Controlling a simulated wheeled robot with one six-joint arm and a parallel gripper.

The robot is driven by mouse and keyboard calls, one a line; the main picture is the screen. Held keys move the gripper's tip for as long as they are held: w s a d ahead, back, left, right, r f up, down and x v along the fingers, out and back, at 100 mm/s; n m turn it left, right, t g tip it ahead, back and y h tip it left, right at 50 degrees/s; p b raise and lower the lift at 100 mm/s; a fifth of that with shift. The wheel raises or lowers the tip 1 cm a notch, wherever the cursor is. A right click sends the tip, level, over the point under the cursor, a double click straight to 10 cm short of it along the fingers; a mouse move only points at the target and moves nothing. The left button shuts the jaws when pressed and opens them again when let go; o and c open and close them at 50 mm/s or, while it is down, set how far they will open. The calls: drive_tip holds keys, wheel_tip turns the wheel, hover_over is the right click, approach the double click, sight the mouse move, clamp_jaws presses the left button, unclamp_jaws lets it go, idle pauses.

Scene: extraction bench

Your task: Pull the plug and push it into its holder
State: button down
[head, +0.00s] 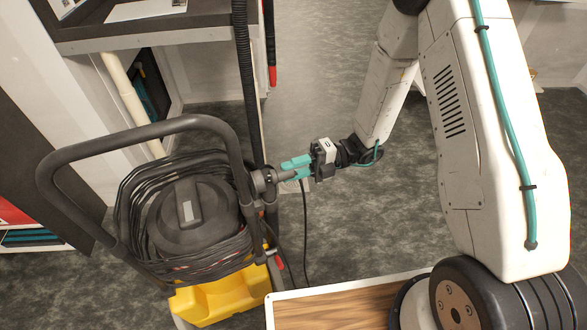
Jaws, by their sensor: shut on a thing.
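My gripper (296,167) has teal fingers and is at the picture's centre, to the right of the yellow-and-black cleaning machine. It is shut on the grey plug (284,176), which is largely hidden by the fingers. A dark cable (306,225) hangs from beneath the gripper to the floor. The plug points left at the dark round holder (261,180) on the machine's handle post. Plug and holder meet or overlap in this view. I cannot tell how deep the plug sits in it.
The machine (215,303) has a looped black handle (75,157) and coiled cable (130,215) around its drum. Shelving (150,33) stands behind it. A wooden-topped surface (335,308) lies at the front. Grey floor (370,220) is clear between machine and arm.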

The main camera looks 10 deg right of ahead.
drive_tip(key=shift+x, duration=1.45)
drive_tip(key=c, duration=1)
unclamp_jaws()
drive_tip(key=shift+d, duration=0.1)
drive_tip(key=v, duration=0.7)
drive_tip(key=shift+d, duration=0.3)
drive_tip(key=shift+w, duration=0.1)
